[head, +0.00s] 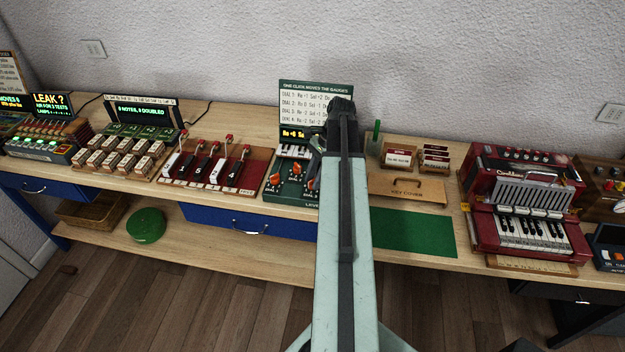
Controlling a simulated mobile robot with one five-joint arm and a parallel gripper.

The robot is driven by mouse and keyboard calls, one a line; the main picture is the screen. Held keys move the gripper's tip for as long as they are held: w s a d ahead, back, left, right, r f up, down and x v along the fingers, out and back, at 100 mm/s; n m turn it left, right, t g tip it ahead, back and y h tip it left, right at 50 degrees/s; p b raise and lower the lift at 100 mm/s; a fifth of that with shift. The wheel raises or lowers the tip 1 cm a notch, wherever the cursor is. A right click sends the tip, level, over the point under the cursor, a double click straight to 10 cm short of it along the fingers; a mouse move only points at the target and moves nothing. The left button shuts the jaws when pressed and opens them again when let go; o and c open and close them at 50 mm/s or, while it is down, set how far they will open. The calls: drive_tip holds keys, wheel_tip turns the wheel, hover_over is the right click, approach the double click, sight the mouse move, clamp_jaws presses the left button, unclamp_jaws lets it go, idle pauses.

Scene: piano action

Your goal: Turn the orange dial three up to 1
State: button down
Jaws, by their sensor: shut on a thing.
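The dial panel (284,199) is a green box on the bench, partly covered by my arm. Orange dials (275,179) show on its left part; another (297,168) stands behind. A further orange dial, taken as dial three (311,184), shows only as a sliver beside my arm. My gripper (316,150) reaches down over the panel, mostly hidden behind my arm. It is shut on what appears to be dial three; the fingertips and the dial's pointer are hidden. The small display (292,133) shows yellow figures, cut off by my arm.
A green sign (301,100) about the gauges stands behind the panel. Red-tipped levers (205,165) are to the left. A wooden key cover (408,190), a green mat (412,231) and a red accordion (525,205) are to the right. The green mat is bare.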

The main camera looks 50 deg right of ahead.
drive_tip(key=shift+s, duration=0.15)
idle(0.4)
drive_tip(key=c, duration=1.1)
unclamp_jaws()
drive_tip(key=shift+d, duration=0.1)
drive_tip(key=shift+r+p, duration=0.3)
drive_tip(key=p+v, duration=0.6)
drive_tip(key=v, duration=0.1)
drive_tip(key=shift+d+p, duration=0.15)
drive_tip(key=shift+p, duration=0.15)
